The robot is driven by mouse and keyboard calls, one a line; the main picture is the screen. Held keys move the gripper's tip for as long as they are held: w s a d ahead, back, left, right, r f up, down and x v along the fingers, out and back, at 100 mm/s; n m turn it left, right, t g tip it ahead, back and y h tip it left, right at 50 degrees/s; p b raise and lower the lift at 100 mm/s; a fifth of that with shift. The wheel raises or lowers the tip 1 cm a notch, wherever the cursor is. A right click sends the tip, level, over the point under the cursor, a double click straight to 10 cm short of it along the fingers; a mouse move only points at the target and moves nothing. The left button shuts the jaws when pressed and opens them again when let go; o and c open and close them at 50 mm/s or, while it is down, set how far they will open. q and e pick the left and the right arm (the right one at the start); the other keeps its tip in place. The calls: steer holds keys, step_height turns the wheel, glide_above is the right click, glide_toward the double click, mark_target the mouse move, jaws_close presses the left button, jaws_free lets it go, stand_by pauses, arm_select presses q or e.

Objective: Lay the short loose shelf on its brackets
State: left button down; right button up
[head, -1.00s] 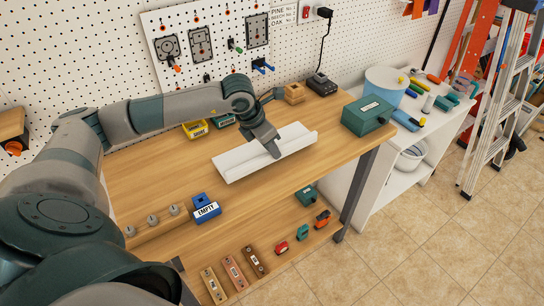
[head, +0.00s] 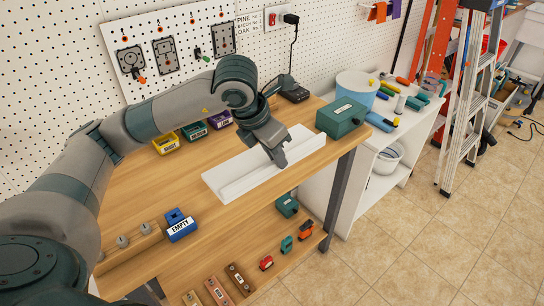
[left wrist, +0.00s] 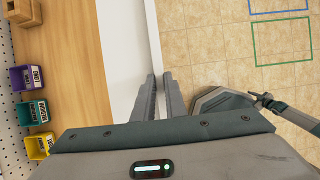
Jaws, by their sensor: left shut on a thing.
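The short loose shelf (head: 232,180) is a long white board with a raised lip, seen over the wooden workbench in the head view. My left gripper (head: 280,160) is shut on the shelf's long edge near its right half. In the left wrist view the fingers (left wrist: 160,95) close on the edge of the white shelf (left wrist: 124,50), with tiled floor beyond it. I cannot tell whether the shelf touches the bench top. No brackets can be made out.
A green box (head: 341,118) stands at the bench's right end, close to the shelf. Yellow (head: 166,143), teal (head: 194,132) and purple (head: 220,119) bins stand at the back. Bare bench (head: 180,185) lies left of the shelf.

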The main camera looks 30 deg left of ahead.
stand_by(0.7)
arm_select(q)
steer(key=s+d+f+m+g, duration=0.1)
steer(key=s+f+m+g, duration=0.1)
steer(key=m, duration=0.8)
steer(key=s+d+f+m+g+y, duration=0.1)
steer(key=s+d+f+m+g, duration=0.1)
steer(key=m, duration=0.9)
steer(key=s+d+f+m+g, duration=0.2)
steer(key=s+m+g, duration=0.2)
steer(key=m, duration=0.6)
steer(key=shift+s+g+y, duration=0.3)
steer(key=shift+s, duration=0.05)
steer(key=shift+f, duration=0.1)
